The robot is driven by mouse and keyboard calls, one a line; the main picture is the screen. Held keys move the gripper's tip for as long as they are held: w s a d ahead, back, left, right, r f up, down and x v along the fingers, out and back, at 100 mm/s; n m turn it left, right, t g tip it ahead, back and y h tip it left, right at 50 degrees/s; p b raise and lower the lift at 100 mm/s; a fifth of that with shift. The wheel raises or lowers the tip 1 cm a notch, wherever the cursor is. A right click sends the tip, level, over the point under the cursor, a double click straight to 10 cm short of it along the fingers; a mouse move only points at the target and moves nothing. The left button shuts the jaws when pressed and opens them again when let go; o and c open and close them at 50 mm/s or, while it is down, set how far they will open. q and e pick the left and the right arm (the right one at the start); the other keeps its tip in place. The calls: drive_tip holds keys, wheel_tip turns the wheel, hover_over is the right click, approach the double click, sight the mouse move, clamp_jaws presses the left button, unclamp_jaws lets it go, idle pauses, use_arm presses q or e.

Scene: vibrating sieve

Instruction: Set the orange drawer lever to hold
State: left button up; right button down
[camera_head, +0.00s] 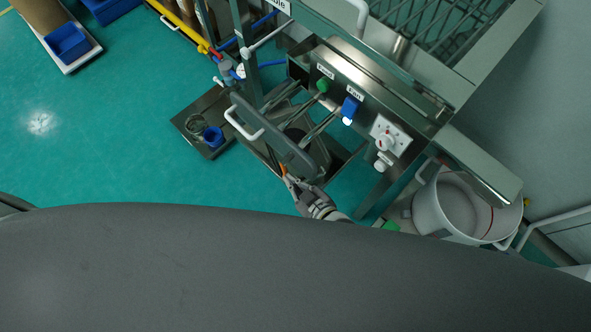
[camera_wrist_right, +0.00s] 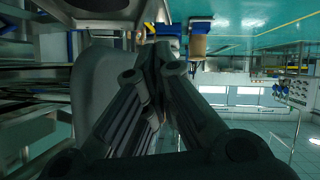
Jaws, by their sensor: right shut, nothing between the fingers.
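The drawer (camera_head: 286,148) stands pulled out below the machine, its grey front panel facing down-left with a white bar handle (camera_head: 240,124). A small orange piece, which looks like the orange lever (camera_head: 283,169), shows at the panel's lower end. My right gripper (camera_head: 288,178) is right beside it, its fingers shut and empty. Whether they touch the lever cannot be told. In the right wrist view the closed fingers (camera_wrist_right: 161,62) point past the grey panel (camera_wrist_right: 90,80), and the lever cannot be made out. My left gripper is not in view.
The machine's control panel carries a green button (camera_head: 322,86), a blue switch (camera_head: 350,107) and a white dial (camera_head: 386,141). A large white pot (camera_head: 428,212) stands at the right. A dark tray (camera_head: 187,125) lies on the floor left of the drawer. Green floor is open at the left.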

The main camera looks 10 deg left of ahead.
idle(0.4)
drive_tip(key=v, duration=1.2)
drive_tip(key=shift+r, duration=0.1)
